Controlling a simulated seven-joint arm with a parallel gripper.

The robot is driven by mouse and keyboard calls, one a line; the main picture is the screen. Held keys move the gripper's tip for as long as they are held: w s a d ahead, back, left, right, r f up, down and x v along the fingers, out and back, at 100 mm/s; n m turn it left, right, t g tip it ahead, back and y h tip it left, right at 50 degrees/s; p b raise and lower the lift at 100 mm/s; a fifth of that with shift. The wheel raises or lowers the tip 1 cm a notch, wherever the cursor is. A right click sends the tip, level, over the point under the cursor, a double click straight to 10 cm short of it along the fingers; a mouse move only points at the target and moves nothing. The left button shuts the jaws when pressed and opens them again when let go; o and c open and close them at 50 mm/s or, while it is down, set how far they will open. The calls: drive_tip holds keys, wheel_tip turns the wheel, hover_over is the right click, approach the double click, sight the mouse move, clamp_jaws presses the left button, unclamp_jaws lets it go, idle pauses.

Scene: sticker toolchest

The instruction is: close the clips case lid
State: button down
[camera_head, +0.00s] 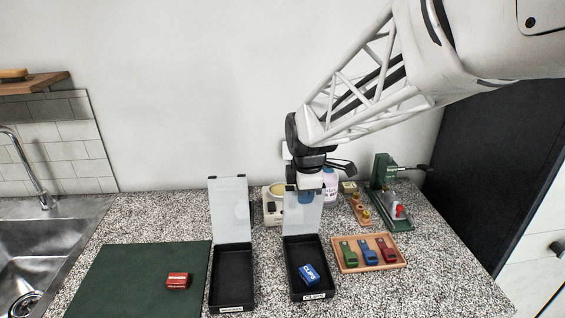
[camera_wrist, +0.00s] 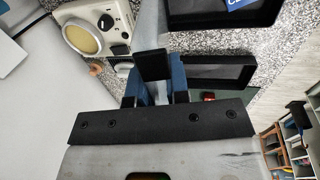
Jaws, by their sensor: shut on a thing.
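The clips case (camera_head: 308,294) is a black open tray with a small label on its front, and a blue box marked CLIPS (camera_head: 309,274) lies inside. Its pale, see-through lid (camera_head: 302,222) stands upright at the back edge. My gripper (camera_head: 306,199) is at the top of this lid, shut on its upper edge. In the wrist view, the blue fingers of my gripper (camera_wrist: 153,85) are around a black tab at the edge of the lid (camera_wrist: 151,28), seen nearly edge-on. The fingertips' exact contact is partly hidden.
A similar black case (camera_head: 232,290) with a raised lid (camera_head: 229,208) stands to the left. A red box (camera_head: 178,281) lies on a green mat (camera_head: 125,275). A wooden tray (camera_head: 374,267) of coloured clips and a green press (camera_head: 382,180) stand at the right; a cream device (camera_head: 273,210) stands behind.

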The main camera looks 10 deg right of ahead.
drive_tip(key=s+f+t, duration=0.5)
drive_tip(key=s, duration=0.4)
drive_tip(key=shift+s+d, duration=0.15)
drive_tip(key=shift+s, duration=0.25)
idle(0.6)
drive_tip(key=shift+s+f, duration=0.4)
drive_tip(key=shift+f, duration=0.2)
drive_tip(key=shift+s+f+t, duration=0.7)
drive_tip(key=shift+f+t, duration=0.15)
drive_tip(key=shift+t, duration=0.05)
drive_tip(key=shift+s+f, duration=0.45)
drive_tip(key=shift+f, duration=0.4)
drive_tip(key=shift+s+f, duration=0.25)
drive_tip(key=shift+f, duration=0.4)
drive_tip(key=c, duration=1.9)
unclamp_jaws()
drive_tip(key=shift+s+f, duration=0.25)
drive_tip(key=shift+f, duration=0.55)
drive_tip(key=shift+s+f, duration=0.2)
drive_tip(key=shift+f, duration=0.6)
drive_tip(key=shift+o, duration=0.2)
drive_tip(key=shift+f, duration=0.1)
